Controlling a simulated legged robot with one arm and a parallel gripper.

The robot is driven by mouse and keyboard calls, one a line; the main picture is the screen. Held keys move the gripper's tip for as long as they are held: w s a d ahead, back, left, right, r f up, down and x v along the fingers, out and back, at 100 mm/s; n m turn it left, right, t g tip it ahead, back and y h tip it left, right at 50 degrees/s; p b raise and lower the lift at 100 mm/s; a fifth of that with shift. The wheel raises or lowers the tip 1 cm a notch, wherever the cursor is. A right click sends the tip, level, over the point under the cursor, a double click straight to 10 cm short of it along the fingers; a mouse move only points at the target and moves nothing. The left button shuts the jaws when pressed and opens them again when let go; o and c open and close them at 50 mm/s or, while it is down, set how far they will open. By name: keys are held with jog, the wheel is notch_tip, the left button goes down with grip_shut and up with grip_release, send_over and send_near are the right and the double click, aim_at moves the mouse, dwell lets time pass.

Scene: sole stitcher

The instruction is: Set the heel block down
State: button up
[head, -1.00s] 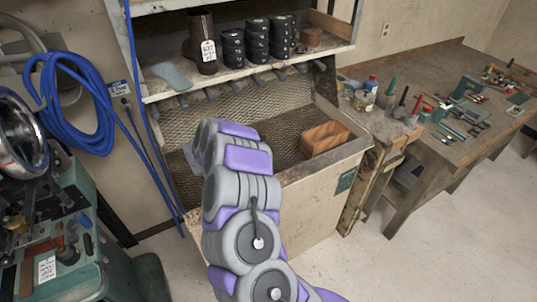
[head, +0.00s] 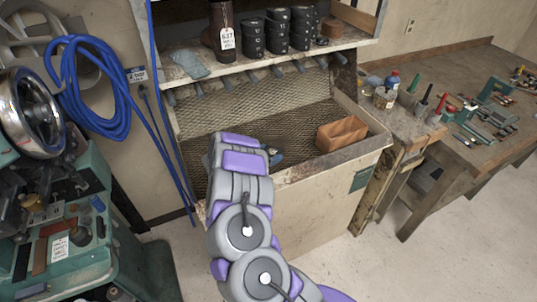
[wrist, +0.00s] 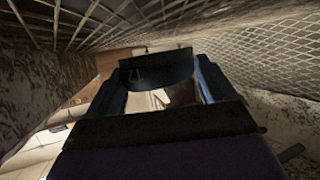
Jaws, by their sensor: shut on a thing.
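The heel block (wrist: 156,70) is dark with pale marks like a number, seen in the wrist view. My gripper (wrist: 162,92), with blue fingers, is shut on it, one finger at each side. In the head view my gripper (head: 275,156) shows only in part beyond my arm, low inside the mesh-lined bin (head: 235,101). The block itself cannot be made out there. Whether it touches the bin floor is hidden.
Above, a shelf (head: 245,62) holds a tagged boot (head: 222,32) and stacks of black numbered blocks (head: 276,30). A tool bench (head: 478,125) stands right, a green machine (head: 75,235) left.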

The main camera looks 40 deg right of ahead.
jog(key=shift+a+r, duration=0.1)
jog(key=shift+a, duration=0.35)
jog(key=shift+s+a+f, duration=0.1)
jog(key=shift+a+f, duration=0.15)
